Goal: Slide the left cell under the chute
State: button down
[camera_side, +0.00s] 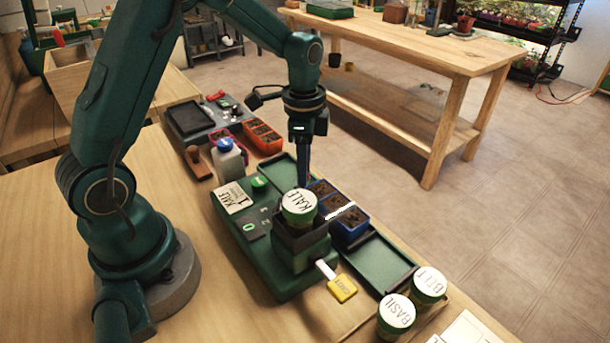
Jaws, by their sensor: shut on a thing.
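A blue tray (350,236) with several soil-filled cells sits in a green track behind the seeder. The chute is a dark hopper (303,243) on the green seeder, with a jar lidded KALE (299,206) on top. The hopper and jar stand in front of part of the tray. A white strip lies across the tray's cells near its right end. My gripper (304,180) points straight down at the tray's left end, beside the jar. It is shut on the tray there; its fingertips are partly hidden, so the exact contact is unclear.
The green track (376,262) is bare at the right end and also left of my gripper. BASIL (396,312) and BEET (429,284) jars stand at front right. A yellow tag (342,288) hangs at the seeder's front. A white bottle (227,160) and orange tray (263,136) are behind left.

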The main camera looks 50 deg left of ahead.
jog(key=c, duration=1)
grip_release()
jog(key=shift+o, duration=0.2)
jog(key=shift+r, duration=2.6)
jog(key=shift+r, duration=0.1)
jog(key=s+d+r+n+t, duration=0.1)
jog(key=s+d+r+t, duration=0.35)
jog(key=r, duration=0.45)
jog(key=s+d+f+n+t, duration=0.1)
jog(key=s+f+n, duration=0.1)
jog(key=s+n, duration=0.6)
jog(key=shift+s+d+f, duration=0.2)
jog(key=shift+s+d, duration=0.15)
jog(key=shift+s, duration=0.7)
